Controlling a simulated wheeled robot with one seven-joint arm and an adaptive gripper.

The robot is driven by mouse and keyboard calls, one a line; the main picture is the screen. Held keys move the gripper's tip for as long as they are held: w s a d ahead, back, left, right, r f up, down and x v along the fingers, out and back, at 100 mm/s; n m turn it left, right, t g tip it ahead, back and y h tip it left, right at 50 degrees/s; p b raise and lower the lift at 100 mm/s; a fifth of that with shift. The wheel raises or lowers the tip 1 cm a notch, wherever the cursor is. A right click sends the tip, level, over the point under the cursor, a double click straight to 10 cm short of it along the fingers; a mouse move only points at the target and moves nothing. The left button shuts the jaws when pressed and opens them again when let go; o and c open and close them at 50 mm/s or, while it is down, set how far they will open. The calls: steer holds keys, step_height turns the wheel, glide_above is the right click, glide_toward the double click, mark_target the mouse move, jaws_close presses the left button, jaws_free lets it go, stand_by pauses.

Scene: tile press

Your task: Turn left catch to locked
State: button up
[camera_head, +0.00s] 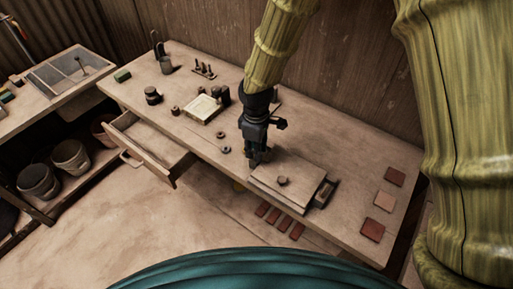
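The tile press (300,174) is a low, flat wooden block with a top plate and a small dark round knob (282,181). It sits on the right half of the workbench. A dark metal part (323,194) shows at its right end. My gripper (257,161) points down at the left end of the press, at or just above its edge. The left catch cannot be made out; my gripper covers that area. The fingers look close together, but they are too small and dark to tell whether they are open or shut, or touching anything.
Several reddish tiles (384,201) lie on the bench (345,150) to the right. Small rings (225,150) and a pale framed tray (203,109) are left of my gripper. An open drawer (146,146) juts from the bench front. Buckets (70,156) stand at far left.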

steer(key=shift+r, duration=0.1)
step_height(320, 180, up, 12)
stand_by(0.5)
steer(key=shift+d, duration=0.1)
stand_by(0.4)
